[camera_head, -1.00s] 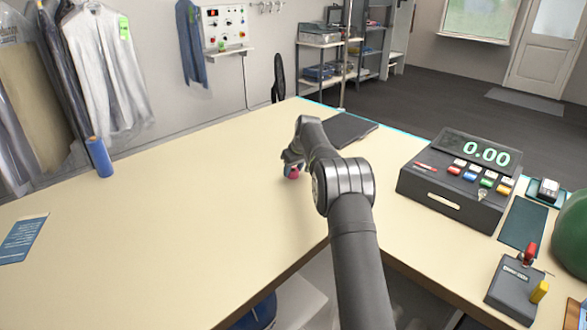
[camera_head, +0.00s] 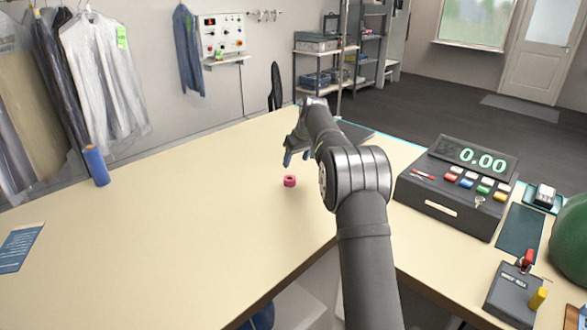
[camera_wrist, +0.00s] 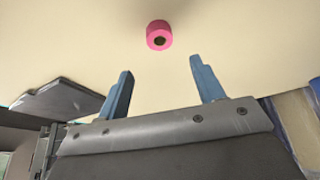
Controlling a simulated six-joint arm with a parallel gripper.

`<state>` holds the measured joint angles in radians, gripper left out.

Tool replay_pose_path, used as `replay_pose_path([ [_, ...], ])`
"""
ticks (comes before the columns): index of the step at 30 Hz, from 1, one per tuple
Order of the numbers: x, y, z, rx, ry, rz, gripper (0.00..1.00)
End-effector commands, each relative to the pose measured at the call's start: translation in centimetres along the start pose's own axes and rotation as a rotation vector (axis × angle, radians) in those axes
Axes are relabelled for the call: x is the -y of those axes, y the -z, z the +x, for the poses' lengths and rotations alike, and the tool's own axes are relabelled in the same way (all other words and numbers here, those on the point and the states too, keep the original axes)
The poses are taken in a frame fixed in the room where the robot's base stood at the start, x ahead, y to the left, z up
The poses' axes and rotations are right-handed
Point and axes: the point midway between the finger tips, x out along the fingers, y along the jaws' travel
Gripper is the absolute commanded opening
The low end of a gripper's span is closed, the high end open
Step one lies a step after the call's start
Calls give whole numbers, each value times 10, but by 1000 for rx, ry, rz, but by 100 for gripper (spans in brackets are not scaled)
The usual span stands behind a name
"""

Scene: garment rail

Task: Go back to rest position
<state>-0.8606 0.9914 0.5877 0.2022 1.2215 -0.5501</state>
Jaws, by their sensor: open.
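My gripper (camera_head: 296,160) is above the cream counter (camera_head: 170,210), with its blue fingers apart and nothing between them. In the wrist view my gripper (camera_wrist: 162,85) shows both fingers spread. A small pink roll (camera_head: 290,181) with a dark hole stands on the counter just below my gripper, apart from it. The pink roll also shows in the wrist view (camera_wrist: 158,36), beyond the fingertips.
A dark flat pad (camera_head: 355,132) lies behind my arm. A blue roll (camera_head: 96,166) stands at the left.

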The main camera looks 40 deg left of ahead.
Motion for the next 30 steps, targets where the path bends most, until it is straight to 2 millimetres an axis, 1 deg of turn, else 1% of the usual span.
replay_pose_path([
  [1, 0, 0, -8, -1, -1, 0, 62],
  [6, 0, 0, -19, 0, 0, 0, 62],
  [18, 0, 0, -19, 1, 0, 0, 62],
  [20, 0, 0, -15, 2, 1, 0, 62],
  [23, 0, -1, -4, 3, 2, 0, 62],
  [30, 0, -1, 42, 2, 1, 0, 62],
])
